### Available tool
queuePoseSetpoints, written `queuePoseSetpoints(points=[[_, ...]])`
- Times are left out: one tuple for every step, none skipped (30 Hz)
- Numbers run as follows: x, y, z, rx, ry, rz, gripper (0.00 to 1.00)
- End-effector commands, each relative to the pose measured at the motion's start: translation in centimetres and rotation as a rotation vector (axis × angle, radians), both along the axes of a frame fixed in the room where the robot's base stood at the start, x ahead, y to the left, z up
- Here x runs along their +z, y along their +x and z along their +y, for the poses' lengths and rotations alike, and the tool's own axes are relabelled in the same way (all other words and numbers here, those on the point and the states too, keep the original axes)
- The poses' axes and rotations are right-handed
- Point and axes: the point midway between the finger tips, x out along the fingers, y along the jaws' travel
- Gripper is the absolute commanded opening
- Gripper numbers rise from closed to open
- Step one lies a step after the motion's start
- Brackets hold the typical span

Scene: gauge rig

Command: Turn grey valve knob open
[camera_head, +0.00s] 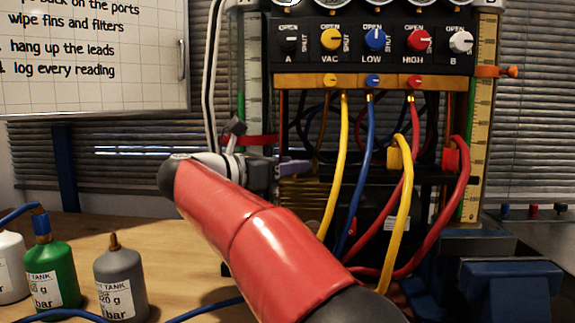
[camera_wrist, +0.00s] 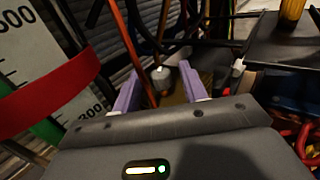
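The knob row runs along the black panel at the top of the head view. The knob marked A (camera_head: 290,43) is dark grey to black with a pale mark; OPEN is printed above it and SHUT to its right. The mark seems to point right, but it is small. The knob marked B (camera_head: 460,42) is pale, whitish grey. My gripper (camera_head: 294,168) is well below the panel, apart from both knobs. In the wrist view its purple fingers (camera_wrist: 160,88) stand apart with nothing clearly held. A small grey rounded thing (camera_wrist: 161,73) shows beyond them; I cannot tell what it is.
Between A and B are yellow (camera_head: 331,39), blue (camera_head: 375,38) and red (camera_head: 419,39) knobs. Yellow, blue and red hoses (camera_head: 371,170) hang below the panel, to the right of my gripper. A grey tank (camera_head: 121,286) and a green tank (camera_head: 52,275) stand on the bench at left.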

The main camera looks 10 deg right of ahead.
Motion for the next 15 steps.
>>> queuePoseSetpoints(points=[[0.00,0.00,0.01,0.000,0.000,0.000,0.36],[0.00,0.00,0.01,0.000,0.000,0.000,0.32],[0.00,-0.01,0.02,0.000,0.000,0.000,0.27],[0.00,-0.01,0.02,0.000,0.000,0.000,0.23],[0.00,-0.01,0.02,0.000,0.000,0.000,0.19],[0.00,-0.01,0.02,0.000,0.000,0.000,0.14],[0.00,-0.01,0.02,0.000,0.000,0.000,0.10],[0.00,-0.01,0.02,0.000,0.000,0.000,0.06],[0.00,-0.01,0.03,0.000,0.000,0.000,0.01],[-0.01,-0.01,0.03,0.000,0.000,0.000,0.01],[-0.01,-0.01,0.03,0.000,0.000,0.000,0.01],[-0.04,-0.02,0.02,0.002,0.000,0.000,0.01],[-0.07,-0.03,0.02,0.004,0.000,0.000,0.01],[-0.11,-0.04,0.02,0.007,0.000,0.000,0.01],[-0.19,-0.07,0.01,0.013,0.000,0.000,0.01]])
